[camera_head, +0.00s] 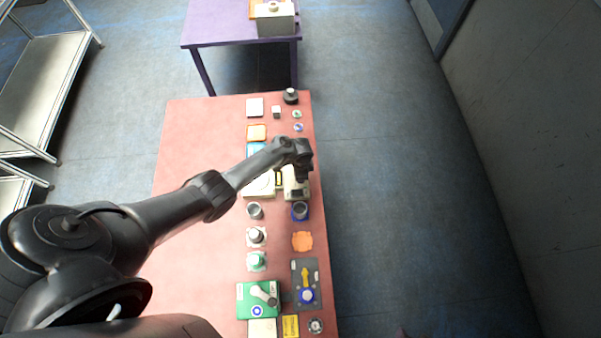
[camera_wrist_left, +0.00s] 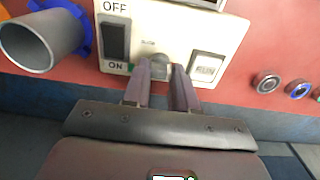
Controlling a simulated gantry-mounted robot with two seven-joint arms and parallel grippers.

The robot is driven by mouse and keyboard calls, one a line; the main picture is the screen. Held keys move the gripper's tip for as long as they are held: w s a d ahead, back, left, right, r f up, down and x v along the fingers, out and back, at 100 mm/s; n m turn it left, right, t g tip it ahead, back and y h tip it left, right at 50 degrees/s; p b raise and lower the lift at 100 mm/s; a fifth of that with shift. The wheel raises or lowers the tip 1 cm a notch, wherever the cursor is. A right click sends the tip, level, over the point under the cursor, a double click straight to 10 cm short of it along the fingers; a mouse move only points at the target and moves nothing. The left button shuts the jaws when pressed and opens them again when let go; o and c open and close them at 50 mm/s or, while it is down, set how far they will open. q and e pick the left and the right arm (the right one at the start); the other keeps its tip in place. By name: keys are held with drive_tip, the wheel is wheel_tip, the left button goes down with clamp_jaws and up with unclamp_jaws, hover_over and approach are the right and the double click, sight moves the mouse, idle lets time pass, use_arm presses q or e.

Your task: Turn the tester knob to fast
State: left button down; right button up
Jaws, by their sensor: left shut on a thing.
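The tester (camera_head: 294,189) is a cream box on the red table, partly hidden by my left gripper (camera_head: 303,176). In the left wrist view the tester's face (camera_wrist_left: 180,28) shows an OFF/ON rocker switch (camera_wrist_left: 115,42) and a RUN button (camera_wrist_left: 207,67). The small grey knob (camera_wrist_left: 159,68) sits between them. My left gripper's fingers (camera_wrist_left: 160,75) are shut on this knob, one on each side. The markings above the knob are too small to read, so its setting cannot be told. My right gripper is not in view.
A grey cup in a blue ring (camera_wrist_left: 38,42) stands close beside the tester. Several small round parts (camera_wrist_left: 298,89) lie on its other side. A green box with a lever (camera_head: 257,298) and a dark panel (camera_head: 306,284) are at the near end. The table's left side is clear.

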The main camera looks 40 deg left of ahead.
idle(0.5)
use_arm(q)
drive_tip(key=c, duration=0.9)
unclamp_jaws()
drive_tip(key=shift+r, duration=0.1)
wheel_tip(320, 180, up, 11)
drive_tip(key=p, duration=0.3)
drive_tip(key=shift+f+p, duration=0.2)
drive_tip(key=shift+p, duration=0.2)
